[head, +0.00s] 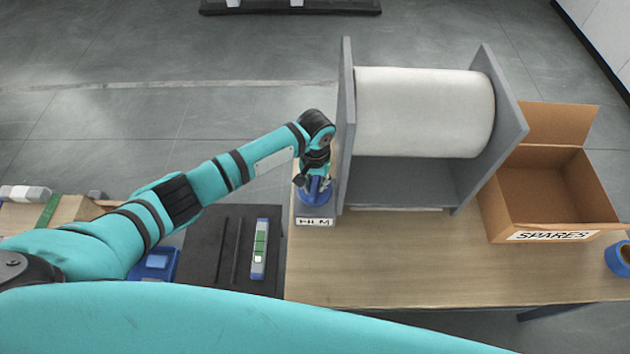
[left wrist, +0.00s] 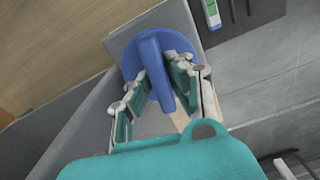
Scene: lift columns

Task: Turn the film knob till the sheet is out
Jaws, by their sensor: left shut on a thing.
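The film roll (head: 425,112) is a wide white cylinder held between two grey side plates on the wooden table. The blue film knob (head: 314,192) is at the left side of this stand, above the label reading FILM (head: 315,222). My left gripper (head: 314,182) reaches it from above. In the left wrist view the knob (left wrist: 152,45) is a round disc with a raised bar, and my left gripper (left wrist: 160,88) has its fingers on both sides of that bar, shut on it. A thin pale edge (head: 395,209) shows low at the stand's front. My right gripper is not in view.
An open cardboard box (head: 550,190) labelled SPARES stands right of the stand. A blue tape roll (head: 620,258) lies at the table's right edge. A level-like tool (head: 259,248) lies on a dark surface at left. The front tabletop (head: 430,265) is clear.

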